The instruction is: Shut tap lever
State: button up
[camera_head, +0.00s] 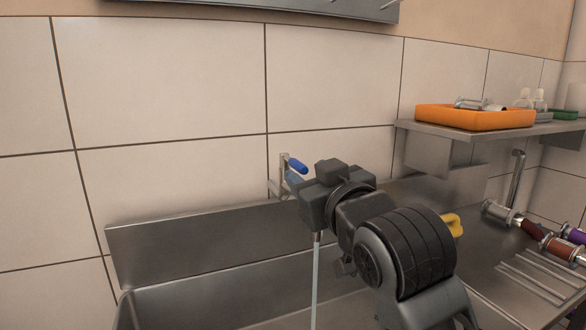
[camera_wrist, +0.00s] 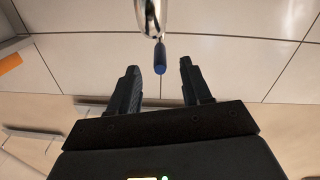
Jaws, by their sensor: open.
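The tap (camera_head: 283,172) is a chrome fitting at the tiled wall with a blue lever (camera_head: 297,164). A pale stream of water (camera_head: 315,285) falls below it into the steel sink (camera_head: 215,305). My gripper in the wrist view (camera_wrist: 158,66) is open and empty. The blue lever tip (camera_wrist: 160,58) appears between its two black fingers, with a gap on each side; no touch shows. The chrome tap (camera_wrist: 150,15) shows at the top of that view. In the head view my wrist and gripper hide much of the tap body and spout.
A steel shelf (camera_head: 470,130) at the right holds an orange tray (camera_head: 476,117) and small bottles. Several coloured cylinders lie at the far right near a steel rack (camera_head: 535,277). A yellow thing (camera_head: 453,225) shows behind my arm. The left wall is clear.

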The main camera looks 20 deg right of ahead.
aim_at(296, 165)
jog(key=w, duration=0.7)
jog(key=shift+d, duration=0.2)
grip_shut()
dwell(0.5)
